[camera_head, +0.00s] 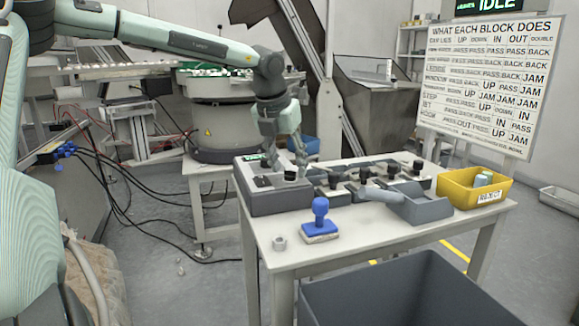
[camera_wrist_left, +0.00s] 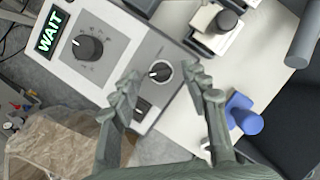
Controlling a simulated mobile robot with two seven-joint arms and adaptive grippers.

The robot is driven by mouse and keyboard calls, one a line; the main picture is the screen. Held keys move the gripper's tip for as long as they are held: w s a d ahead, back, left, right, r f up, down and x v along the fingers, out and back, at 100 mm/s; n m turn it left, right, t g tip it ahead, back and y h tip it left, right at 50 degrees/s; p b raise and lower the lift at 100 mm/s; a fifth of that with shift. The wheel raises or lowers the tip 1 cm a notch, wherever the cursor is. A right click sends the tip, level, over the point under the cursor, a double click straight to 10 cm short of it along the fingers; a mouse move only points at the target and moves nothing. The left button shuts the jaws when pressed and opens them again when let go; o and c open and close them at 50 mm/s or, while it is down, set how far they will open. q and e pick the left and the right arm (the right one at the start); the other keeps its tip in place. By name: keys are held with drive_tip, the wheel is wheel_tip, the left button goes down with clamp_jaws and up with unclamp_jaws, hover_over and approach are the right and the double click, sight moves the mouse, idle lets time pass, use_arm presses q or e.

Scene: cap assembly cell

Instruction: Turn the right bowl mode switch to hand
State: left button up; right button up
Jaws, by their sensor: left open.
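A grey control box (camera_head: 275,199) stands at the left end of the white table, below my left gripper. In the left wrist view its pale top face (camera_wrist_left: 118,60) carries a lit WAIT display (camera_wrist_left: 50,28), a large black dial (camera_wrist_left: 88,47), a smaller black selector knob (camera_wrist_left: 160,71) with a white pointer line, and another small switch (camera_wrist_left: 140,109) partly behind a finger. I cannot read which is the mode switch. My left gripper (camera_head: 287,160) is open and points down over the box. In the wrist view its fingertips (camera_wrist_left: 165,82) lie either side of the selector knob. My right gripper is out of view.
A blue-handled stamp (camera_head: 320,220) and a small grey ring (camera_head: 279,243) sit at the table's front. Black-knobbed blocks (camera_head: 335,184), a grey tray (camera_head: 424,207) and a yellow bin (camera_head: 474,190) stand to the right. A dark crate (camera_head: 400,290) is in front.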

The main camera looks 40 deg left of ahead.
use_arm(q)
drive_tip(key=shift+w+f, duration=0.25)
drive_tip(key=shift+f, duration=0.25)
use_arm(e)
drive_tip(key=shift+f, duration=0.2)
use_arm(q)
drive_tip(key=c, duration=1)
clamp_jaws()
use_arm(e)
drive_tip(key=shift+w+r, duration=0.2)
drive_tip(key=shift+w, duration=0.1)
